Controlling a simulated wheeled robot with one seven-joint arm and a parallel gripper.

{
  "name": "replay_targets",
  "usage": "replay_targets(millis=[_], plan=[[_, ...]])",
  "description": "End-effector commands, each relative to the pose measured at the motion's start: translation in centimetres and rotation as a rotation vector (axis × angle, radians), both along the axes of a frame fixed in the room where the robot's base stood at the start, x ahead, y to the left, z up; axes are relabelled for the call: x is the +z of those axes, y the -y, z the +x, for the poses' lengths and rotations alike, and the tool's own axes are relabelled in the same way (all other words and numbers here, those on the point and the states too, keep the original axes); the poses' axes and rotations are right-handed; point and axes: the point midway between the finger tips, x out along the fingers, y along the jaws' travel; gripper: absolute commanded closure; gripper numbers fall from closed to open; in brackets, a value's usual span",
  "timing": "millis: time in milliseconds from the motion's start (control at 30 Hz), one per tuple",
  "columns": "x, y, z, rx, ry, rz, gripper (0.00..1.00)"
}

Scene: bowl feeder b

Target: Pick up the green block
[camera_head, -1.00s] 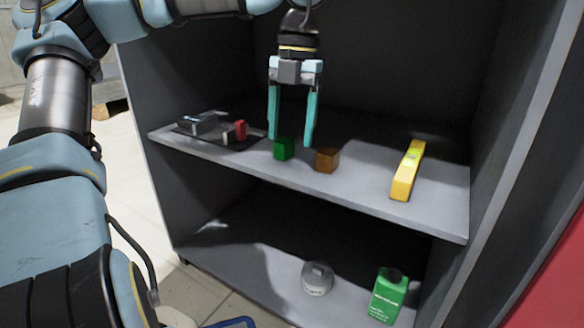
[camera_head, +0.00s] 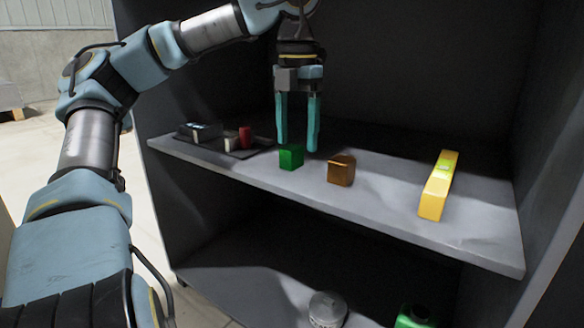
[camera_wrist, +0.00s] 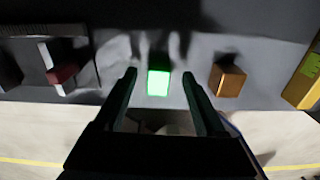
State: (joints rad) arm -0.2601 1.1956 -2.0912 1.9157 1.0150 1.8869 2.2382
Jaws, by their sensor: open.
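The green block (camera_head: 291,157) is a small cube on the upper shelf (camera_head: 400,213), left of the orange-brown block. In the wrist view the green block (camera_wrist: 158,83) shows brightly, a little beyond the fingertips and between them sideways. My gripper (camera_head: 298,145) points down in front of the dark back wall, with its two teal fingers apart and nothing between them. In the head view its fingertips appear just above and beside the green block. My gripper (camera_wrist: 158,74) is also open in the wrist view. I cannot tell the exact gap in depth.
An orange-brown block (camera_head: 341,170) stands close to the right. A yellow level-like tool (camera_head: 438,186) lies farther right. A dark tray (camera_head: 222,148) with a red item (camera_head: 245,138) is at left. Below are a grey round item (camera_head: 327,310) and a green bottle (camera_head: 413,317).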

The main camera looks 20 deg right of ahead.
Motion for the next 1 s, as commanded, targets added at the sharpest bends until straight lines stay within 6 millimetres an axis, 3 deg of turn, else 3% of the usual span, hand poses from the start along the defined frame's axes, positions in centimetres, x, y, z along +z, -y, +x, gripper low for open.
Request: replay_targets(millis=[33,133,433,1000], plan=[[-1.4,-0.2,0.1,0.000,-0.001,-0.001,0.28],[-2.6,-0.2,0.0,0.000,0.001,0.001,0.28],[-2.7,-0.1,0.0,0.000,0.000,0.000,0.28],[-2.7,-0.1,0.0,0.000,0.000,0.000,0.92]])
